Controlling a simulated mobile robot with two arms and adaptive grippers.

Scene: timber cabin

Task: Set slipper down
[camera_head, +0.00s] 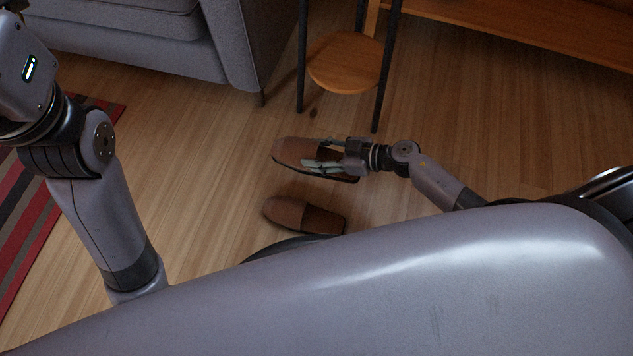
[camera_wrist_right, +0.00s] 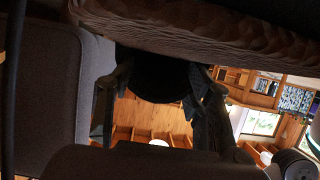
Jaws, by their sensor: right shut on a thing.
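One brown slipper (camera_head: 295,149) is in my right gripper (camera_head: 325,156), which comes from the right and is shut on its open heel end. Its toe points left. I cannot tell whether its sole touches the floor. A second brown slipper (camera_head: 304,215) lies on the floor just below it in the head view, toe also left, with a gap between the two. In the right wrist view, my gripper's fingers (camera_wrist_right: 155,105) are around a dark rounded part, and a brown textured surface fills the top. My left arm shows at the left, but its gripper is out of view.
A round wooden stool (camera_head: 348,62) with dark legs stands behind the slippers. A grey sofa (camera_head: 150,40) is at the upper left. A striped rug (camera_head: 22,215) lies at the left. Wooden floor (camera_head: 210,160) left of the slippers is clear.

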